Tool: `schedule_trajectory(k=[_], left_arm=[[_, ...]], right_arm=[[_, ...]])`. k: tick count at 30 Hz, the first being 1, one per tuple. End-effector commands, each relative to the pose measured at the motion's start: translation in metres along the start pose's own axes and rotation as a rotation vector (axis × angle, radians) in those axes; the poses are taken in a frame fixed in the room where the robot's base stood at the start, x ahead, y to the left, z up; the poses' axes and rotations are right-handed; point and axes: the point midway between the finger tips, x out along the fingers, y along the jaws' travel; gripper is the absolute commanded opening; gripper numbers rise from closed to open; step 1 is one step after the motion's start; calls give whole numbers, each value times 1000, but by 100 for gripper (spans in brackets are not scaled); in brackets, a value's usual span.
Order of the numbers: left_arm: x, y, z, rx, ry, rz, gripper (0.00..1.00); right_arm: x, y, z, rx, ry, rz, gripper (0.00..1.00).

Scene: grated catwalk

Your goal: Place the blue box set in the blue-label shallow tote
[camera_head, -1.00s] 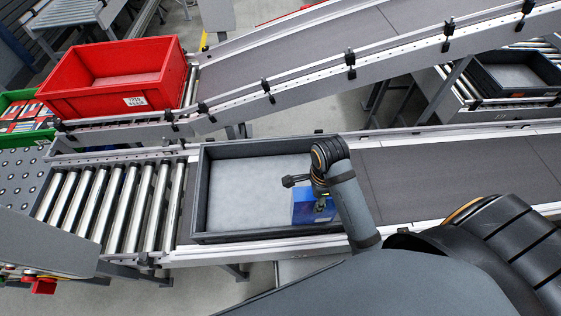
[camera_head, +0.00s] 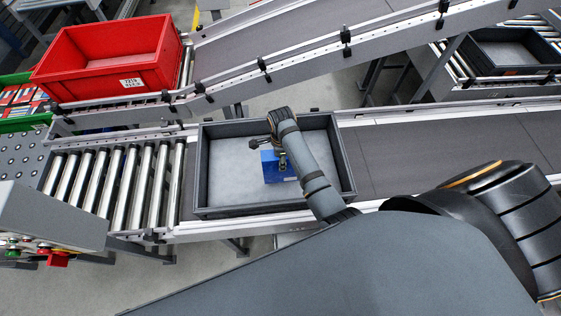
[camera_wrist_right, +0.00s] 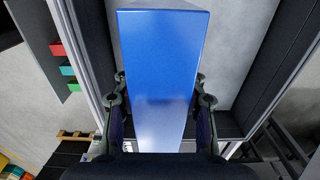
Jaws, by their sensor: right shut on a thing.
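The blue box set (camera_head: 271,170) shows in the head view inside the outline of a dark grey shallow tote (camera_head: 201,172) on the near conveyor. I cannot tell whether it touches the tote floor. My right gripper (camera_head: 279,156) is shut on it, reaching in from the lower right. In the right wrist view the box (camera_wrist_right: 160,75) fills the middle, with a finger of the right gripper (camera_wrist_right: 160,105) on each side. No blue label is visible on the tote. My left gripper is not in view.
A red tote (camera_head: 108,62) stands on the upper conveyor at the left. A green crate (camera_head: 22,105) with several packages is at the far left. Another dark tote (camera_head: 505,52) sits at the upper right. The left part of the near tote's floor is clear.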

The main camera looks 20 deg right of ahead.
Motion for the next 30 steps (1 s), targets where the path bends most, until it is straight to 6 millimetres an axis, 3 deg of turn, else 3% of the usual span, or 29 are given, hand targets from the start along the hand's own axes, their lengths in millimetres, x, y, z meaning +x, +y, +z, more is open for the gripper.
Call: schedule_trajectory(k=[5,12,22,23,27,30], left_arm=[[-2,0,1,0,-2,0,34],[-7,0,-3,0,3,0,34],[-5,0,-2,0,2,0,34],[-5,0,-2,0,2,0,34],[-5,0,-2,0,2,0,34],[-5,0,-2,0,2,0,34]], right_arm=[[5,-5,3,0,0,-1,0],[35,-4,2,0,0,-1,0],[39,-4,2,0,0,-1,0],[39,-4,2,0,0,0,46],[38,-3,2,0,0,0,64],[38,-3,2,0,0,0,64]])
